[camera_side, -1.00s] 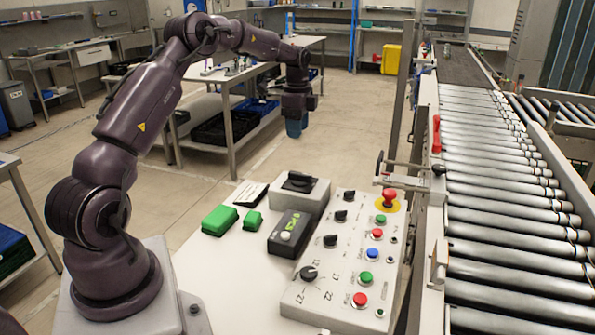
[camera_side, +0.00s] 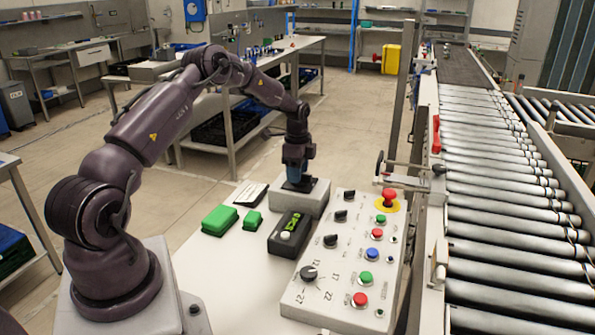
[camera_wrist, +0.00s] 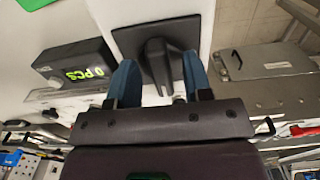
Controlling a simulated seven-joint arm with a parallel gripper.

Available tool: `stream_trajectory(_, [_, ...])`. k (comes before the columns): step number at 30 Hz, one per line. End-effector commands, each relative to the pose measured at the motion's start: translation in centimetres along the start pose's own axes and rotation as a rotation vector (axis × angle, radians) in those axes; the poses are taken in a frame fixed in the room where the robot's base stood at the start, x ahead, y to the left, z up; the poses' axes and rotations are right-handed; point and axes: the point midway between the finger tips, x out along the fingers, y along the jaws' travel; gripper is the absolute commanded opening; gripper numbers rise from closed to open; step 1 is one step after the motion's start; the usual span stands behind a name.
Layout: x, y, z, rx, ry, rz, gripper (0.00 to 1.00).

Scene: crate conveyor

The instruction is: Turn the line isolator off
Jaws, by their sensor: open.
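The line isolator looks to be the grey box (camera_side: 314,199) at the back of the white table, with a black rotary handle on top. In the wrist view its black square plate (camera_wrist: 190,32) and black handle (camera_wrist: 157,58) show ahead of my gripper. My gripper (camera_side: 294,178) points down over the box and hides most of the handle in the side view. In the wrist view its blue fingers (camera_wrist: 160,82) are open, one on each side of the handle's near end, with gaps visible. I cannot tell whether the fingertips are down at the handle's height.
A black counter box with a green display (camera_side: 290,233) stands just in front of the isolator; its display shows in the wrist view (camera_wrist: 85,73). Green blocks (camera_side: 219,220) lie to its left. The sloped control panel (camera_side: 325,290), with knobs and buttons, is at right, before the roller conveyor (camera_side: 500,200).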

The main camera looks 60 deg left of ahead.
Motion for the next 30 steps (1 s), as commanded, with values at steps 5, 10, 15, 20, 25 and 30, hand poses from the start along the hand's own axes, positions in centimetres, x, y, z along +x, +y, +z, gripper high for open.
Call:
stream_trajectory(5, [0.03,-0.02,0.0,0.0,0.0,-0.001,0.46])
stream_trajectory(10, [0.01,-0.02,-0.01,0.0,0.0,-0.001,0.2])
stream_trajectory(15, [-0.01,-0.02,-0.01,0.0,0.0,-0.001,0.0])
stream_trajectory(20, [-0.03,-0.01,-0.01,-0.01,0.0,0.0,0.0])
stream_trajectory(25, [-0.04,0.03,-0.02,-0.059,0.0,0.0,0.0])
stream_trajectory(30, [-0.07,0.09,-0.07,-0.162,0.0,-0.001,0.0])
